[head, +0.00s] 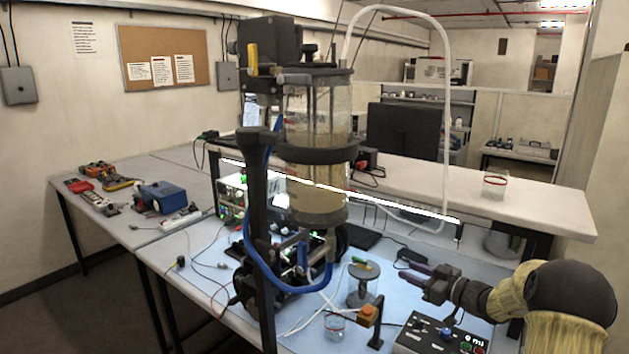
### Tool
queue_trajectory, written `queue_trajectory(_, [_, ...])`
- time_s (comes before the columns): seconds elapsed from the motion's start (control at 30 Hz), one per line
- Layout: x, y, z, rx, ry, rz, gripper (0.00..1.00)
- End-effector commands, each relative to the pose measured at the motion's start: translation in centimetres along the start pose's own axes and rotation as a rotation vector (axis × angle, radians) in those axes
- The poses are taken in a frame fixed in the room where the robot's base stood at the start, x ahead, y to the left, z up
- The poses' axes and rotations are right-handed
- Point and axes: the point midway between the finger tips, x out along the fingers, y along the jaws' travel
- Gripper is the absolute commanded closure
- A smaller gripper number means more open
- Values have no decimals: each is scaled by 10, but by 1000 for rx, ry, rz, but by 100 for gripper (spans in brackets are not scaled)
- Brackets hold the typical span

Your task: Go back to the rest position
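My gripper (412,270) is at the lower right, above the blue bench top, with its fingers pointing left. Its two fingers look apart, with nothing visible between them. The sealed glass cylinder (318,190) stands upright in a dark frame at the centre, with cloudy, yellowish contents in its lower part. My gripper is to the right of the cylinder and below it, clear of it. A grey spool-shaped stand (362,293) is just left of my fingertips, with a small yellow-and-green item (363,265) on top.
A control box (440,338) with knobs sits below my gripper. An orange button box (368,314) on a post and a small glass beaker (335,325) stand left of it. A white hose (446,130) arches behind. A raised shelf (540,200) holds another glass (495,185).

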Motion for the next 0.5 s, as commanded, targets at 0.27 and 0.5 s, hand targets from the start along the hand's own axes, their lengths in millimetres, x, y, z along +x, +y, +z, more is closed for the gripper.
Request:
queue_trajectory(0.27, [19,-16,5,4,-166,231,65])
queue_trajectory(0.5, [-6,-63,35,80,-459,483,65])
